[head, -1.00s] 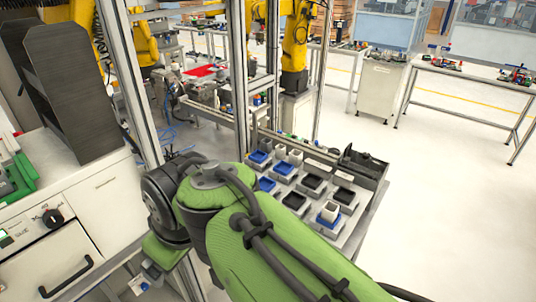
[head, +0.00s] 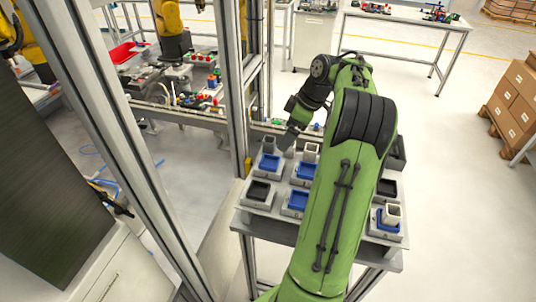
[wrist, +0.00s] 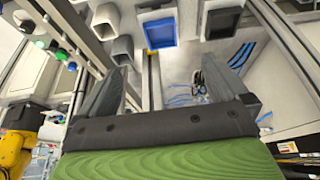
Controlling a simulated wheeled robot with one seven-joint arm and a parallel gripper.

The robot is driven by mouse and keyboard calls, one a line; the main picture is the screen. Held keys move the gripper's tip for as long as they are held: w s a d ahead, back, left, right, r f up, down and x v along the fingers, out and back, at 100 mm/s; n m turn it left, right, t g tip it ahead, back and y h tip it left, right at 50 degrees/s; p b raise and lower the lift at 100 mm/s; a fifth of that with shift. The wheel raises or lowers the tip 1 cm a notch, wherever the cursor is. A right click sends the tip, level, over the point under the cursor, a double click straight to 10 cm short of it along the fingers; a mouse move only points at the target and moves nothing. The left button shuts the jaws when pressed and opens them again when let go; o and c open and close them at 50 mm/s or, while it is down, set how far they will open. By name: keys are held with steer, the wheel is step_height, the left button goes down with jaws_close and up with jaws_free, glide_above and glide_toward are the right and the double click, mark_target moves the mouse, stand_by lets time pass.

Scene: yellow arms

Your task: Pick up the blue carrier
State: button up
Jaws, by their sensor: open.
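Several blue carriers sit in grey holders on the table in the head view. One blue carrier (head: 269,162) is at the back left, one (head: 305,171) is right of it, one (head: 297,201) is nearer, and one (head: 380,226) at the front right has a grey cup in it. My gripper (head: 289,138) is just above and behind the back-left carriers, apart from them. In the wrist view my gripper (wrist: 156,78) is open and empty. A blue carrier (wrist: 160,33) shows beyond the fingers at the top. My arm hides the middle of the table.
Black carriers (head: 259,190) stand among the blue ones. Grey square cups (wrist: 122,50) stand close to the left finger in the wrist view. A metal frame post (head: 238,90) rises along the table's left side. Open floor (head: 450,150) lies to the right.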

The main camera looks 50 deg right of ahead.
steer(key=b, duration=0.3)
glide_toward(268, 164)
steer(key=x, duration=0.4)
steer(key=shift+s+d+f, duration=0.1)
steer(key=shift+d+f, duration=0.15)
steer(key=shift+f, duration=0.1)
steer(key=x, duration=0.4)
steer(key=shift+a, duration=0.25)
steer(key=shift+w+f, duration=0.25)
steer(key=shift+f, duration=0.15)
steer(key=shift+c, duration=0.8)
steer(key=c, duration=1)
steer(key=shift+r, duration=0.1)
steer(key=shift+c, duration=0.2)
steer(key=shift+r, duration=0.1)
